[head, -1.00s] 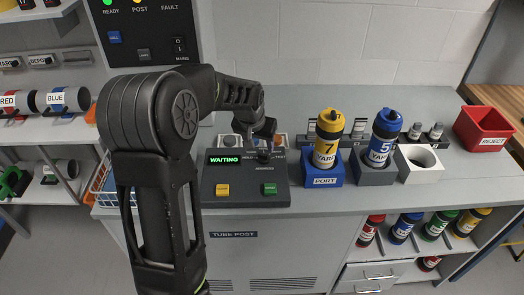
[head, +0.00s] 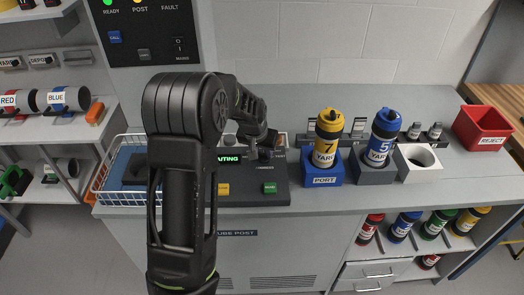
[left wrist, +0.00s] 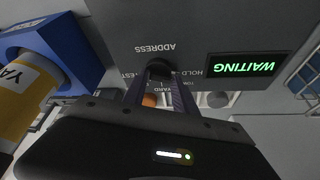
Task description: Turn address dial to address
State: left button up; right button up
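The address dial (left wrist: 160,69) is a small black knob below the word ADDRESS on the grey control panel, with HOLD, TEST and YARD lettering around it in the left wrist view. My left gripper (left wrist: 159,80) has its two fingers apart, their tips at either side of the dial. I cannot tell whether they press on it. In the head view my left gripper (head: 263,149) is over the panel (head: 240,200) and largely hides the dial. The panel's green display (left wrist: 240,65) reads WAITING. My right gripper is not in view.
A yellow-capped tube (head: 326,138) stands in the blue PORT block (head: 323,170). A blue-capped tube (head: 382,138) stands right of it. Yellow (head: 222,189) and green (head: 270,188) buttons sit on the panel's front. A red REJECT bin (head: 484,127) is at far right.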

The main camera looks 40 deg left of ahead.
pick_arm(q)
grip_shut()
jog(key=shift+a+f+m+b, duration=0.2)
jog(key=shift+m+b, duration=0.3)
jog(key=shift+b, duration=0.6)
jog(key=m+h+b, duration=0.2)
jog(key=m+b, duration=0.2)
jog(key=b, duration=0.2)
jog(key=shift+a+f, duration=0.1)
jog(key=shift+a, duration=0.05)
jog(key=shift+w+m+h+b, duration=0.1)
jog(key=shift+m+h+b, duration=0.2)
jog(key=shift+m+b, duration=0.3)
jog(key=shift+r+m+h+b, duration=0.25)
jog(key=shift+m+b, duration=0.2)
jog(key=shift+m, duration=0.55)
jog(key=shift+w+m+h, duration=0.15)
jog(key=shift+m+h, duration=0.2)
jog(key=shift+m, duration=0.45)
jog(key=shift+w+r+m+g+h, duration=0.1)
jog(key=shift+m+g+h, duration=0.25)
jog(key=shift+m, duration=0.65)
jog(key=shift+m+g+h, duration=0.15)
jog(key=shift+m+g, duration=0.3)
jog(key=shift+m, duration=0.55)
